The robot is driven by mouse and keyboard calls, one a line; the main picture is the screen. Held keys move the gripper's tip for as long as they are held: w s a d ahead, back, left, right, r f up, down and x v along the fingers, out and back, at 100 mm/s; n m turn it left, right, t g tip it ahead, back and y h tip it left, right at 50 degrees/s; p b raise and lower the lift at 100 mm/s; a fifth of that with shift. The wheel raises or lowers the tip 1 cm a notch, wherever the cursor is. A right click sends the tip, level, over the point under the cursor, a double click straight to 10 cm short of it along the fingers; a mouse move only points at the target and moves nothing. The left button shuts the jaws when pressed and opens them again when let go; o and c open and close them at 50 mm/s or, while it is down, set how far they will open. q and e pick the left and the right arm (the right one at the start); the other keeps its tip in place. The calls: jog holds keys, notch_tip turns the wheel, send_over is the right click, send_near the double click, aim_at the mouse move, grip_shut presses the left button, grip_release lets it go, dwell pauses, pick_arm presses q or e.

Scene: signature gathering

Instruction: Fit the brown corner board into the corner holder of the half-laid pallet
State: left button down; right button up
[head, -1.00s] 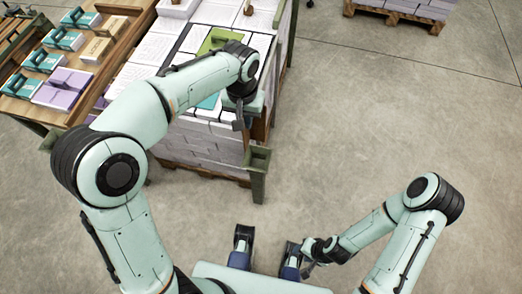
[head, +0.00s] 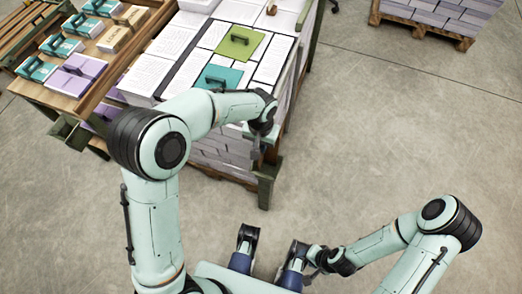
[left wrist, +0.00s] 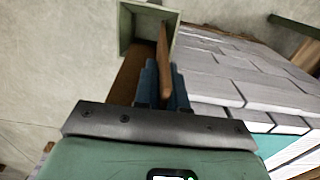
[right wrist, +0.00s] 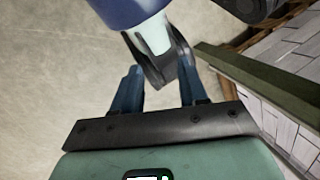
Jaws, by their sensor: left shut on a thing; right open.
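The brown corner board (left wrist: 164,62) is gripped between the blue fingers of my left gripper (left wrist: 160,88). It is an angled strip, and its far end overlaps the mouth of the green corner holder (left wrist: 126,27) in the left wrist view. I cannot tell how deep that end sits. In the head view the corner holder (head: 266,185) stands at the near right corner of the half-laid pallet (head: 222,150), just below my left gripper (head: 262,142), whose fingers are partly hidden. My right gripper (right wrist: 155,90) is open and empty; it also shows low in the head view (head: 312,262).
Green and teal pads (head: 240,42) lie on top of the stack. A wooden table (head: 62,97) with boxes stands at the left. Another loaded pallet (head: 425,22) is at the far right. The floor between is clear.

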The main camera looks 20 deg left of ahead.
aim_at(268, 155)
pick_arm(q)
notch_tip(268, 155, down, 4)
jog(key=shift+f+b, duration=0.1)
jog(key=shift+b, duration=0.3)
pick_arm(e)
jog(key=shift+w+d+f+t, duration=0.35)
jog(key=shift+w+f, duration=0.2)
jog(key=shift+w, duration=0.15)
pick_arm(q)
jog(key=shift+f, duration=0.25)
jog(key=c, duration=1.2)
grip_release()
pick_arm(e)
jog(key=shift+w+d+f, duration=0.1)
jog(key=shift+w+f, duration=0.1)
